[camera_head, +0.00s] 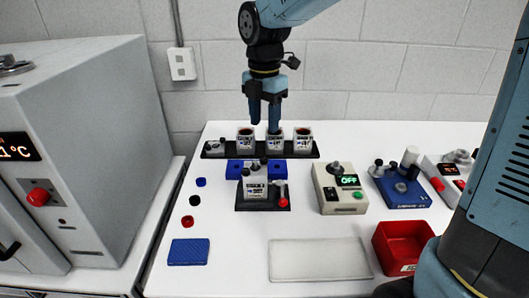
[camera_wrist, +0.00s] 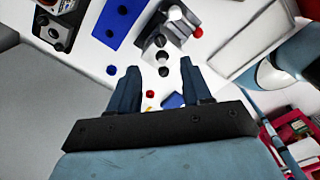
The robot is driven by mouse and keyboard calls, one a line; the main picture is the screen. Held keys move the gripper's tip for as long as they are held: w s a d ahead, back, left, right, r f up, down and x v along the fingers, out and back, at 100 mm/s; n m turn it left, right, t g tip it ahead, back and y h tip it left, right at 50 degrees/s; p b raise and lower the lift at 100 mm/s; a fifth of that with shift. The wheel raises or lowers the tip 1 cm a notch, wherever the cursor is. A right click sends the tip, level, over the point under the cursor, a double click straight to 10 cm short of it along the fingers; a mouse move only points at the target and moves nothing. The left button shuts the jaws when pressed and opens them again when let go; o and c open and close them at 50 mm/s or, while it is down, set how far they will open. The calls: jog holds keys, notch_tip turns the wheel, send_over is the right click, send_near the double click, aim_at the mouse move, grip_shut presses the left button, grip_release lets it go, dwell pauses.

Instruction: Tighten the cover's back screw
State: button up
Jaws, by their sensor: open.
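My gripper (camera_head: 264,127) is open and empty, pointing down above the back of the table in the head view. In the wrist view its two fingers (camera_wrist: 160,76) are spread apart with nothing between them. A small white unit (camera_head: 255,189) with a printed label sits in a black holder (camera_head: 248,207) in front of a blue block (camera_head: 233,169). A red-tipped clamp (camera_head: 283,201) stands at the holder's right. In the wrist view this holder area shows dark round knobs (camera_wrist: 162,57) ahead of the fingertips. I cannot tell which of them is the cover's back screw.
Several white units (camera_head: 303,142) stand on a black rack at the back. A control box (camera_head: 340,190) reading OFF, a blue device (camera_head: 402,190) and a red bin (camera_head: 398,262) are on the right. A clear tray (camera_head: 318,260) and blue pad (camera_head: 188,252) lie in front.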

aim_at(264, 158)
notch_tip(264, 158, down, 10)
jog(key=shift+f, duration=0.1)
dwell(0.4)
jog(key=shift+c, duration=0.5)
grip_shut()
